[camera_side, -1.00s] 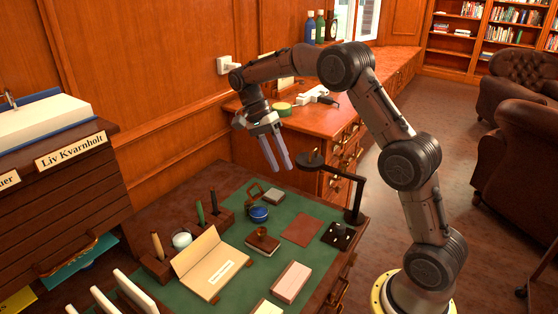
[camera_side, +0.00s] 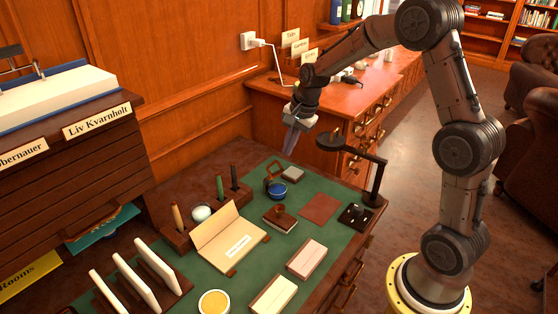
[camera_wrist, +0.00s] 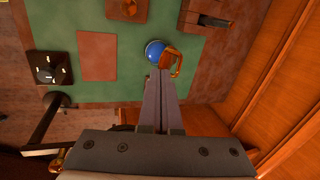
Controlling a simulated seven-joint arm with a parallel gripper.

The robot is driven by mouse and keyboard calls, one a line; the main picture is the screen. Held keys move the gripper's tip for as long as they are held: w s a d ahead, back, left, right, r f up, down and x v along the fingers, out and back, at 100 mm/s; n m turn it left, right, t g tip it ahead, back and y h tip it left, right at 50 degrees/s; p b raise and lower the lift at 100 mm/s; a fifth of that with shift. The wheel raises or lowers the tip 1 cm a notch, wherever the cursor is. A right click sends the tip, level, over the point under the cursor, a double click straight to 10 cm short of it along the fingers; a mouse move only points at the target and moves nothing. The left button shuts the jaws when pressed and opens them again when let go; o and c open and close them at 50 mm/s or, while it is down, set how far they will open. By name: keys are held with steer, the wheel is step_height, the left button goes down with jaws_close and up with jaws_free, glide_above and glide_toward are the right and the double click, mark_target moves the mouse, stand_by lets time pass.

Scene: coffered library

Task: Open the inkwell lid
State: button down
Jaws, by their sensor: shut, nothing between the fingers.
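The inkwell is a small round blue pot (camera_side: 277,189) on the green desk mat, towards its far edge. A brass-brown hoop-shaped piece (camera_side: 271,166) stands up at its back; I cannot tell whether this is the lid. In the wrist view the blue pot (camera_wrist: 153,50) shows just past my fingertips, with the brass piece (camera_wrist: 173,66) on its right side, partly behind the fingers. My gripper (camera_side: 289,151) is shut and empty, pointing down above and behind the inkwell, apart from it in the side view. In the wrist view my gripper (camera_wrist: 161,72) overlaps the inkwell's near edge.
A dark lamp (camera_side: 375,180) with a jointed arm stands right of the inkwell. Wood panelling rises behind.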

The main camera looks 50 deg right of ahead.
steer(key=s+d+r+m, duration=0.1)
steer(key=s, duration=0.2)
glide_toward(279, 173)
step_height(279, 173, down, 5)
steer(key=shift+w+t, duration=0.4)
steer(key=shift+w, duration=1.2)
